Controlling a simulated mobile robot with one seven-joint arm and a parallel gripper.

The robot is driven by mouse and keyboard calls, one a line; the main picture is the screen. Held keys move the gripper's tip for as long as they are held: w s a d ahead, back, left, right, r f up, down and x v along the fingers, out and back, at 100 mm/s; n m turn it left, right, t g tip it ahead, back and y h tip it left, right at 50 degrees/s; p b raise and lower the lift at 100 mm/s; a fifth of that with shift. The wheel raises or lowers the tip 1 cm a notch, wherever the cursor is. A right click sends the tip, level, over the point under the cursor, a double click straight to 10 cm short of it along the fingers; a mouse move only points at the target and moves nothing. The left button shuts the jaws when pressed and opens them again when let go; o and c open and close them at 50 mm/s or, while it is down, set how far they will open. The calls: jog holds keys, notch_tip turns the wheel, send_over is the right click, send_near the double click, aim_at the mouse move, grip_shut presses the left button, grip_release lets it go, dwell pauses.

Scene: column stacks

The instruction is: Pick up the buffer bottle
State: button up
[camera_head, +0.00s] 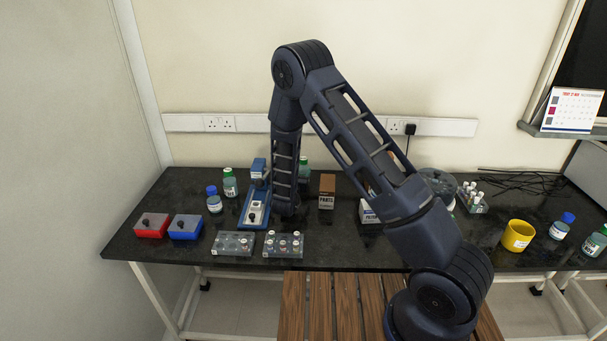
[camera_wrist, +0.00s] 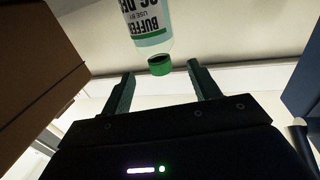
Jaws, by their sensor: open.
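The buffer bottle (camera_wrist: 150,25) has a green cap (camera_wrist: 160,65) and a white label reading BUFFER. It appears upside down at the top of the wrist view. My gripper (camera_wrist: 163,86) is open and empty, its two fingers pointing toward the bottle. The cap shows between the fingertips and a little beyond them, and the bottle is not gripped. In the head view, a green-capped bottle (camera_head: 304,168) stands at the back of the bench, partly hidden behind my arm, and seems to be the same one. My fingers cannot be made out there.
A brown box (camera_head: 327,191) stands right of the bottle, and a blue device (camera_head: 255,205) stands to the left. Another green-capped bottle (camera_head: 230,183) and a blue-capped bottle (camera_head: 214,200) stand farther left. Tube racks (camera_head: 284,245) sit at the front edge. A wall is close behind.

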aim_at(304, 161)
jog(key=x, duration=0.8)
jog(key=shift+w+d, duration=0.15)
jog(key=shift+w, duration=0.15)
jog(key=c, duration=1.2)
